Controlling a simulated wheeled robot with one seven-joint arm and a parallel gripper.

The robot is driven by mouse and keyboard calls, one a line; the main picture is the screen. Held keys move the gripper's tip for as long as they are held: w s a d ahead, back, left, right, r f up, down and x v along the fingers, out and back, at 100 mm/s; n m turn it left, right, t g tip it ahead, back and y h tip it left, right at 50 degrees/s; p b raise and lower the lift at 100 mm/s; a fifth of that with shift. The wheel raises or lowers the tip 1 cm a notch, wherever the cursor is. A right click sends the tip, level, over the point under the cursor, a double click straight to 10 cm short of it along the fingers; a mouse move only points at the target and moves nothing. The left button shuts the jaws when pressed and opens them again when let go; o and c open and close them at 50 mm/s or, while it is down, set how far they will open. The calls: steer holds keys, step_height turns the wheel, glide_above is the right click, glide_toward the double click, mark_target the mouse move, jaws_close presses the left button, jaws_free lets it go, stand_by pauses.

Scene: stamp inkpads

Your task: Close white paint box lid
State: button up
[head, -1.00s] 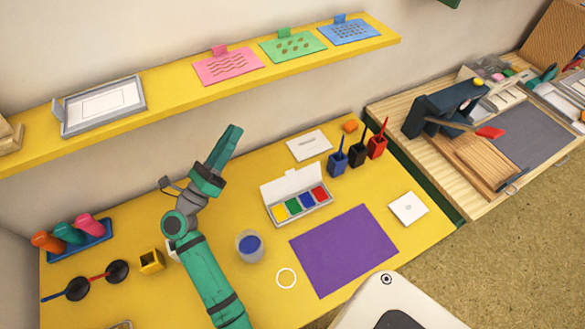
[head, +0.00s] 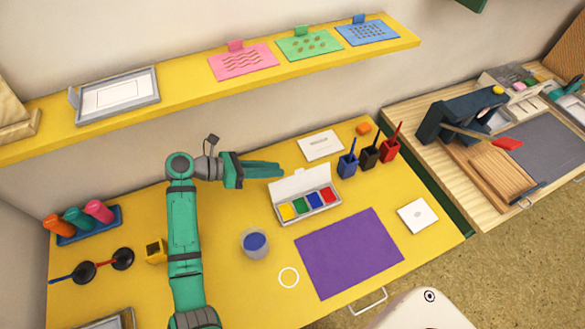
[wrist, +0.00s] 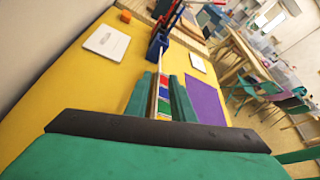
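The white paint box (head: 315,216) sits on the yellow table, its yellow, green, blue and red paints uncovered. Its white lid (head: 302,182) stands up, open, along the back edge. My gripper (head: 281,169) points right, just behind and left of the lid, with its green fingertips near the lid's upper left corner. In the wrist view the two fingers (wrist: 160,97) are apart, and the paints and a thin pale edge of the lid show in the gap. I cannot tell whether a finger touches the lid.
Blue, black and red brush pots (head: 369,155) stand right of the box. A white card (head: 321,145) lies behind it. A purple sheet (head: 348,252) lies in front, and a cup of blue paint (head: 255,243) stands front left. A yellow shelf (head: 200,95) runs above.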

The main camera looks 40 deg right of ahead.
glide_above(301, 181)
steer(key=w+a, duration=0.2)
steer(key=w, duration=0.1)
step_height(301, 181, down, 2)
steer(key=shift+s+d+f, duration=0.1)
steer(key=shift+s+f, duration=0.05)
jaws_close()
stand_by(1.0)
